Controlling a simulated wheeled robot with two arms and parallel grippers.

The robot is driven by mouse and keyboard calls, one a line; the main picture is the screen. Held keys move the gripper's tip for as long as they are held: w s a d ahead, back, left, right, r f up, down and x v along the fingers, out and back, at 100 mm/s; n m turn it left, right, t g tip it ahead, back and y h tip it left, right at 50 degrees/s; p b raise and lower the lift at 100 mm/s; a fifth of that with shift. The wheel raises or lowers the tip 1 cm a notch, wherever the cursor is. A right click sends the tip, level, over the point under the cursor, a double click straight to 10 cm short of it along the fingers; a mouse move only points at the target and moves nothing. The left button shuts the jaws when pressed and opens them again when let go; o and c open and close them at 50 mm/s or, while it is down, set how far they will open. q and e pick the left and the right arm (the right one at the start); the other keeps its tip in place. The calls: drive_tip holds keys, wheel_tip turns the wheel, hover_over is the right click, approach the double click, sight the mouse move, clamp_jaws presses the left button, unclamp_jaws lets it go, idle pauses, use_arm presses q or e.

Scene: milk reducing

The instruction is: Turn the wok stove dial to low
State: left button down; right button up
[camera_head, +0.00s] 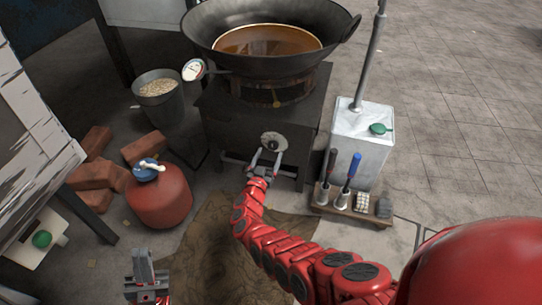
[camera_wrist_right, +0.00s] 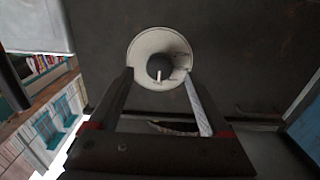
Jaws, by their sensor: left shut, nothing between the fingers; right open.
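The stove dial is a dark round knob with a light pointer mark on a pale round plate (camera_head: 274,141), on the front of the dark wok stove (camera_head: 228,128). In the right wrist view the knob (camera_wrist_right: 159,68) sits in the middle of the plate, its mark pointing down. My right gripper (camera_head: 265,158) is open just in front of the plate; its fingertips (camera_wrist_right: 158,77) lie either side of the knob, and I cannot tell whether they touch it. The wok (camera_head: 268,65) on top holds amber liquid. My left gripper (camera_head: 145,270) is shut and empty at the lower left, away from the stove.
A red gas cylinder (camera_head: 160,200) with a blue valve and several bricks (camera_head: 98,178) stand left of the stove. A bucket (camera_head: 160,100) stands behind them. A metal tank (camera_head: 360,135) and a wooden rack of tools (camera_head: 347,203) stand at right. The tiled floor beyond is clear.

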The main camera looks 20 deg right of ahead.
sight(272, 147)
drive_tip(key=shift+b+x, duration=0.6)
drive_tip(key=shift+x, duration=0.9)
clamp_jaws()
